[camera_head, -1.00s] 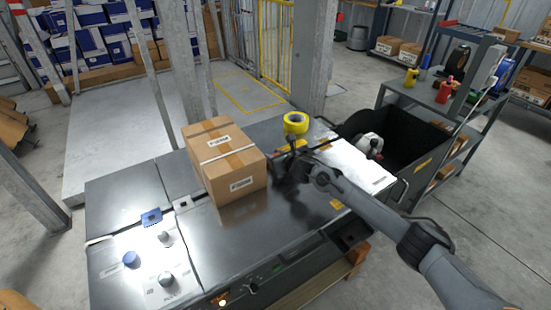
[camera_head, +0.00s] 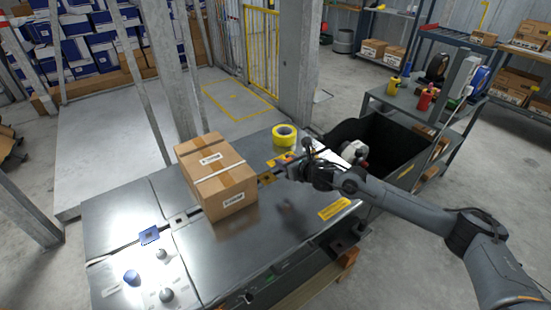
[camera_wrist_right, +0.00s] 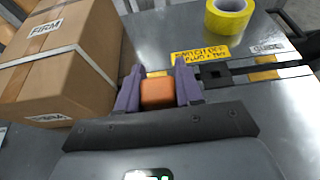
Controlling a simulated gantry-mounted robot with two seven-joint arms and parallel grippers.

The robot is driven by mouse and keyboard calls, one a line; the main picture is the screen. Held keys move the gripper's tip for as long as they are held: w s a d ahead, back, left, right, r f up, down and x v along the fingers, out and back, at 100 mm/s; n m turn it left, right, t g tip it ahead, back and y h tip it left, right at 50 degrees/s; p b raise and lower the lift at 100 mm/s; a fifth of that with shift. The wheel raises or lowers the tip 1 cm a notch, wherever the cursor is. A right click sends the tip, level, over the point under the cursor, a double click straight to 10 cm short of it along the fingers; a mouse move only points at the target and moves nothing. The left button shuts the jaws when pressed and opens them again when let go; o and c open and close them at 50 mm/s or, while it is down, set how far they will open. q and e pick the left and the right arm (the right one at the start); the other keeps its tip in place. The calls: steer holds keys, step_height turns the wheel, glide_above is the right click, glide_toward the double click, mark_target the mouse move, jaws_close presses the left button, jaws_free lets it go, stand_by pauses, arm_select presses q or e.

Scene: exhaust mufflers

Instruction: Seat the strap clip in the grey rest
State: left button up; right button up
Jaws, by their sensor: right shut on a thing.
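My right gripper (camera_head: 282,172) is over the metal table just right of the cardboard box (camera_head: 216,180). In the right wrist view its two purple-grey fingers (camera_wrist_right: 158,95) are shut on a small orange block (camera_wrist_right: 158,92), which I take to be the strap clip. A small yellow piece shows just beyond the block. The clip is too small to make out clearly in the head view. I cannot tell for sure which part is the grey rest; a dark grey block (camera_wrist_right: 213,73) sits on the table's slot line right of the fingers. My left gripper is out of view.
A yellow tape roll (camera_head: 284,134) lies on the table's far edge. The box has a white strap around it. A blue part (camera_head: 149,235) and knobs (camera_head: 132,277) are at the near left. A black bin (camera_head: 385,145) stands at the right. The front table surface is clear.

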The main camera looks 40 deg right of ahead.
steer(key=shift+s+d+r, duration=0.2)
steer(key=shift+s+r, duration=0.4)
steer(key=shift+s, duration=0.35)
